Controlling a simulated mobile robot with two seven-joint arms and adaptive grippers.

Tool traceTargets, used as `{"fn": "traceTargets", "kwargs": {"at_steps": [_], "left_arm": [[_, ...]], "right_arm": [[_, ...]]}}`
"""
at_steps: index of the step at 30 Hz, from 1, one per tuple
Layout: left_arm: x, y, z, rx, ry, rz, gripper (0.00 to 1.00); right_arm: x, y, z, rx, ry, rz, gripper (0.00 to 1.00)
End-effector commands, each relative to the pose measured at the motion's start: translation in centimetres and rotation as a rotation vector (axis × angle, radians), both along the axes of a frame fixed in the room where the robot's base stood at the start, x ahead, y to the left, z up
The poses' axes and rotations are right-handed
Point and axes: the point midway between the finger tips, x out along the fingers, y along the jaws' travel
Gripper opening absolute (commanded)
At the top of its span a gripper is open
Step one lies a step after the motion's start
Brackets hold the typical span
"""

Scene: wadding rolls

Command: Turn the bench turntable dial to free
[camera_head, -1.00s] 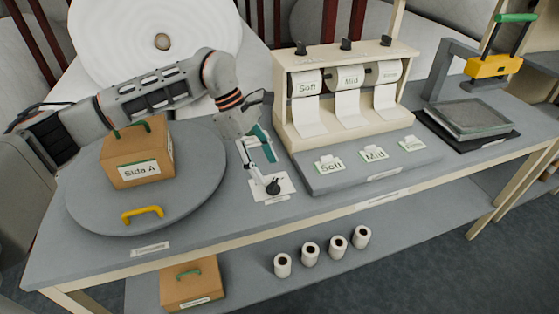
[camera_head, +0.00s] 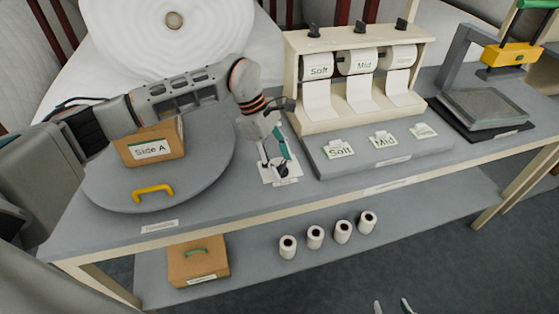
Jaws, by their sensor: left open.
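The turntable dial (camera_head: 282,171) is a small black knob on a white label plate (camera_head: 268,178), on the bench to the right of the turntable. My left gripper (camera_head: 276,162) is open and points down over the plate, with its fingertips at or just above the dial. The fingers partly cover the dial, so I cannot tell whether they touch it or where it points. The round grey turntable (camera_head: 205,178) carries a cardboard box (camera_head: 168,152) marked "Side A" and a yellow handle (camera_head: 153,192). My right gripper (camera_head: 393,306) shows only two fingertips, apart and empty, at the bottom edge.
A cream roll dispenser (camera_head: 290,75) stands behind a grey block (camera_head: 360,159) with several labelled cards, right of the dial. A press (camera_head: 485,108) is at the far right. The lower shelf (camera_head: 240,255) holds a box (camera_head: 198,265) and several white rolls (camera_head: 315,237).

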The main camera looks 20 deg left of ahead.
Motion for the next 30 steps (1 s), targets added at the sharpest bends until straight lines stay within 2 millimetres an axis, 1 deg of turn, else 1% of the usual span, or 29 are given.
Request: {"fn": "traceTargets", "kwargs": {"at_steps": [3,4,5,6,8,14,20,26,30], "left_arm": [[0.00,0.01,0.01,0.000,0.000,0.000,0.50],[0.00,0.01,0.01,0.000,0.000,0.000,0.45],[0.00,0.01,0.01,0.000,0.000,0.000,0.37],[0.00,0.03,0.01,0.000,0.000,0.000,0.27],[0.00,0.03,0.01,0.000,0.000,0.000,0.12],[-0.01,0.04,0.01,0.000,0.000,0.003,0.12],[-0.07,0.10,0.02,0.001,0.002,0.044,0.12],[-0.18,0.09,0.07,0.001,0.001,0.153,0.12],[-0.21,0.10,0.12,0.001,-0.001,0.270,0.12]], "right_arm": [[-0.02,-0.03,-0.02,0.000,0.000,0.000,0.40],[-0.02,-0.03,-0.02,0.000,0.000,0.000,0.40],[-0.03,-0.04,-0.04,0.000,0.001,0.000,0.40],[-0.05,-0.04,-0.07,0.000,0.001,0.000,0.40],[-0.11,-0.05,-0.15,-0.001,0.003,0.000,0.40],[-0.35,-0.10,-0.50,-0.002,0.011,-0.001,0.40],[-0.45,-0.12,-0.55,-0.004,0.013,-0.001,0.40],[-0.40,-0.12,-0.24,-0.004,0.013,-0.001,0.40],[-0.33,-0.11,0.10,-0.003,0.010,0.000,0.40]]}}
